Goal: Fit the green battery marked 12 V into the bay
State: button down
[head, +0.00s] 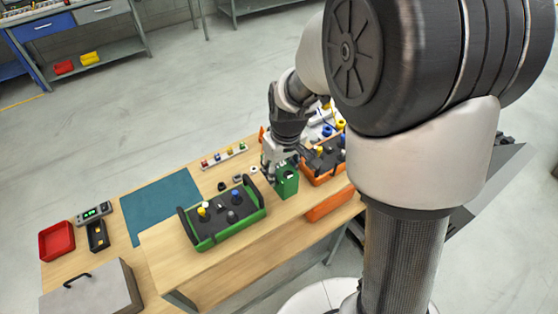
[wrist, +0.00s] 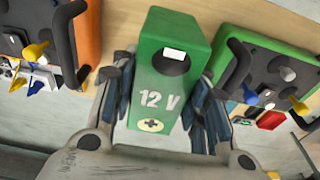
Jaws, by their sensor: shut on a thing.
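The green battery (wrist: 160,72) is marked 12 V, with a yellow cross-marked terminal and a white label on its face. It also shows in the head view (head: 287,184), below my gripper (head: 277,160). My gripper's fingers are shut on it, one on each side, in the wrist view (wrist: 166,100). The battery is between the green carrier (head: 228,232) and an orange carrier (head: 325,176). I cannot tell whether it touches the bench. I cannot make out an empty bay in either carrier.
The wooden bench (head: 170,247) holds a teal mat (head: 160,203), a red tray (head: 57,240), a small meter (head: 94,213) and a grey case (head: 92,290). A white strip with coloured pieces (head: 224,156) lies behind the green carrier. The mat is clear.

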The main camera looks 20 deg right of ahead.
jog(key=shift+f, duration=1.75)
jog(key=shift+f, duration=0.1)
jog(key=c, duration=0.9)
grip_release()
jog(key=shift+f+b, duration=0.1)
jog(key=shift+b, duration=0.2)
jog(key=shift+c, duration=0.2)
